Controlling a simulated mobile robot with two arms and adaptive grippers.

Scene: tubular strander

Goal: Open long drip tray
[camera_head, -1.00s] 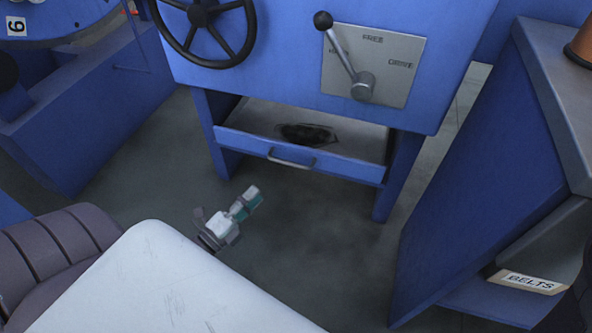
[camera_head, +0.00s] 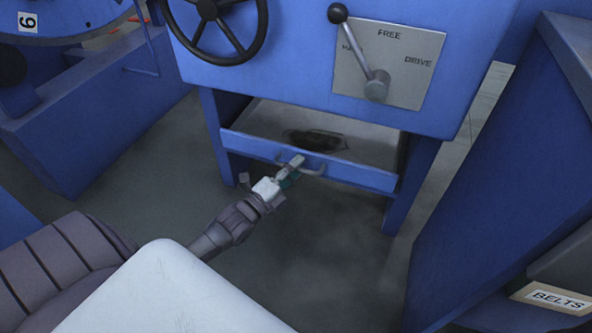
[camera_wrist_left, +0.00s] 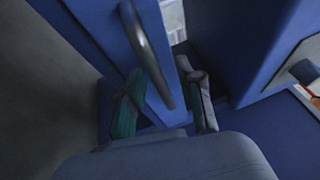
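The long drip tray (camera_head: 362,174) has a blue front and sits under the blue machine housing. A dark patch shows on its grey floor. Its curved metal handle (camera_head: 317,172) is on the front panel and shows large in the left wrist view (camera_wrist_left: 146,52). My left gripper (camera_head: 291,171) is at the handle and hides part of it in the head view. In the left wrist view its two fingers (camera_wrist_left: 166,102) are spread, with the handle's near end between them. I cannot tell whether a finger touches the handle. My right gripper is out of view.
A lever (camera_head: 358,55) on a plate marked FREE and DRIVE and a black handwheel (camera_head: 213,12) are above the tray. A blue cabinet with a BELTS label (camera_head: 556,298) stands at right. The floor (camera_head: 315,240) before the tray is clear.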

